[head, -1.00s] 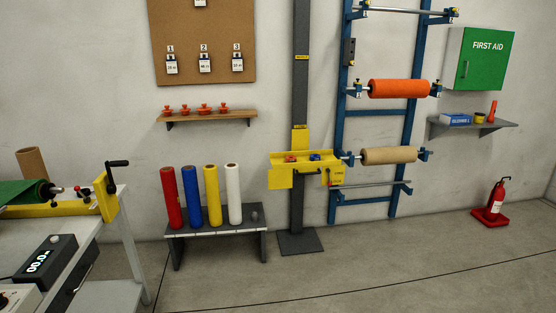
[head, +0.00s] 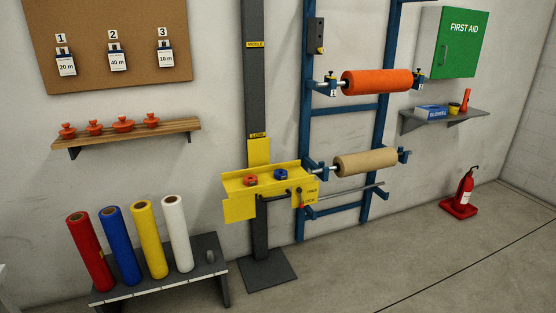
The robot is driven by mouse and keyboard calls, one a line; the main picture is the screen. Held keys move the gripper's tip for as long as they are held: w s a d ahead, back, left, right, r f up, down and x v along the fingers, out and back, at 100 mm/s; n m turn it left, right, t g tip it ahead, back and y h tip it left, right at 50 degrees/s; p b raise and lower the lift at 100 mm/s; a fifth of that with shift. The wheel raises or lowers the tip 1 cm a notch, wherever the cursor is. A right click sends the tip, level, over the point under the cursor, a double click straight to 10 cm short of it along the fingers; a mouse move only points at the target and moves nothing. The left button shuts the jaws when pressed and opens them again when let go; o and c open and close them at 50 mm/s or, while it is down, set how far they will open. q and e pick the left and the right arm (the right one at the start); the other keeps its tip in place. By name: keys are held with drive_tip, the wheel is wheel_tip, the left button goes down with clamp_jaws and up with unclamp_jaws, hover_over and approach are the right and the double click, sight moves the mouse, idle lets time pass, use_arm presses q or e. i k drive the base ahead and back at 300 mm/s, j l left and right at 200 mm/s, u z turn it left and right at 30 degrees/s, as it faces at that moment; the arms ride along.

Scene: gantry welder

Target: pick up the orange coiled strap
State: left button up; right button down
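A small orange-red round piece (head: 250,180), which looks like a coiled strap, lies in the yellow tray (head: 236,188) on the dark column. A similar blue round piece (head: 281,174) lies to its right in the same tray. Both are small in the head view, so their exact form is hard to tell. Neither of my grippers is in view.
Red, blue, yellow and white rolls stand on a low grey bench (head: 207,250) left of the column (head: 256,100). A blue rack (head: 307,180) holds an orange roll (head: 376,82) and a brown roll (head: 365,162). A fire extinguisher (head: 465,188) stands right. The floor in front is clear.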

sight(249, 180)
drive_tip(key=i+l+z, duration=0.1)
drive_tip(key=i+z, duration=0.4)
drive_tip(key=i, duration=0.85)
